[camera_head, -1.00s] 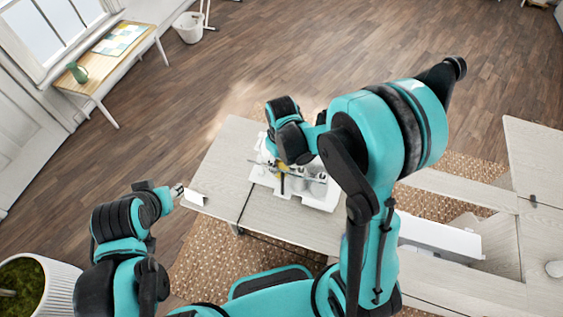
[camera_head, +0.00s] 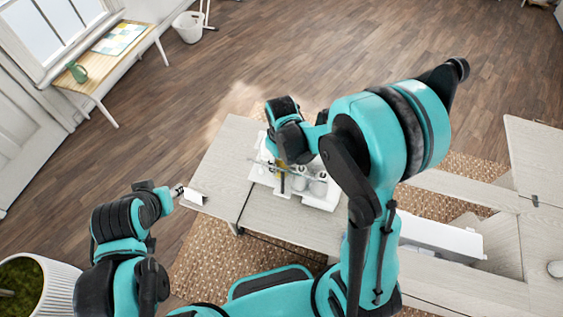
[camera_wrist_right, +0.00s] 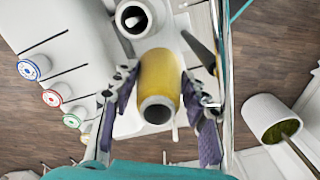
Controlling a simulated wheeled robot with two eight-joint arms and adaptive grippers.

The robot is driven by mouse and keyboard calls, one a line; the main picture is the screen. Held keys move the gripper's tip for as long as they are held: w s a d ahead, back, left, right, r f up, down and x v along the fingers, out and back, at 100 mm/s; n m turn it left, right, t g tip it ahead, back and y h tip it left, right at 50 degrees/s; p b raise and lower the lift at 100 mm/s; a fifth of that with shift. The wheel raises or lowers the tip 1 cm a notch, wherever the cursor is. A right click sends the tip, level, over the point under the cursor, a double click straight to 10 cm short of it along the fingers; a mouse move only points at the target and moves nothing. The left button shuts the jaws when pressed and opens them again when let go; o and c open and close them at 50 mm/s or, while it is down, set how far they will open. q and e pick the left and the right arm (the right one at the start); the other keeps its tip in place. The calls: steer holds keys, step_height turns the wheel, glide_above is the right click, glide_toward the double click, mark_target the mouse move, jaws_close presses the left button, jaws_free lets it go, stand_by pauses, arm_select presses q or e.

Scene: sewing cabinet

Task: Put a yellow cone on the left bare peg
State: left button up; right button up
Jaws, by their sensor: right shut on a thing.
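A yellow cone (camera_wrist_right: 160,75) fills the middle of the right wrist view, between the two fingers of my right gripper (camera_wrist_right: 158,92), which is shut on it. Its near end shows a dark round opening. In the head view my right gripper (camera_head: 284,170) is over the white sewing machine (camera_head: 320,199), and the arm hides much of it. I cannot make out the left bare peg clearly, nor whether the cone touches a peg. My left gripper (camera_head: 180,192) is near the table's left end, too small to tell its state.
A white cone (camera_wrist_right: 135,18) with a dark centre stands just beyond the yellow one. Blue (camera_wrist_right: 32,67), red (camera_wrist_right: 56,95) and green dials line the machine's face. A small white object (camera_head: 195,198) is at the edge of the wooden table (camera_head: 226,165). The table's left part is mostly bare.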

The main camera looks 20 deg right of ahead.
steer(key=shift+f, duration=0.15)
steer(key=shift+f+b, duration=1.9)
steer(key=shift+b, duration=0.05)
steer(key=o, duration=1.3)
steer(key=shift+c, duration=0.2)
steer(key=shift+r, duration=0.1)
